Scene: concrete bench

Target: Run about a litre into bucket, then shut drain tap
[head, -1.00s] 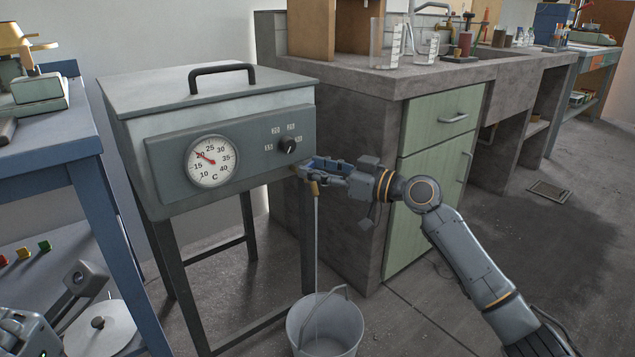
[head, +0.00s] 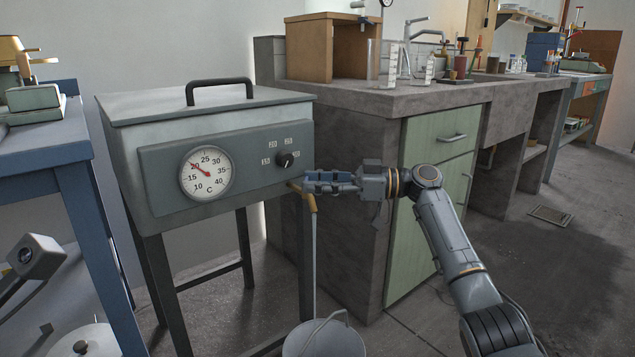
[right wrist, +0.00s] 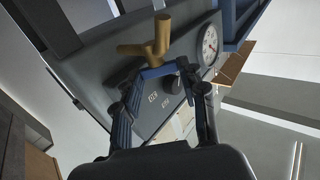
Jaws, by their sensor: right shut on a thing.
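My left gripper is not in view.
A concrete bench (head: 430,97) with a green cupboard (head: 425,210) stands right behind my right arm. A blue table (head: 45,145) is at the left. The bath's dial (head: 207,172) and knob (head: 285,160) face me. Open floor lies at the right.

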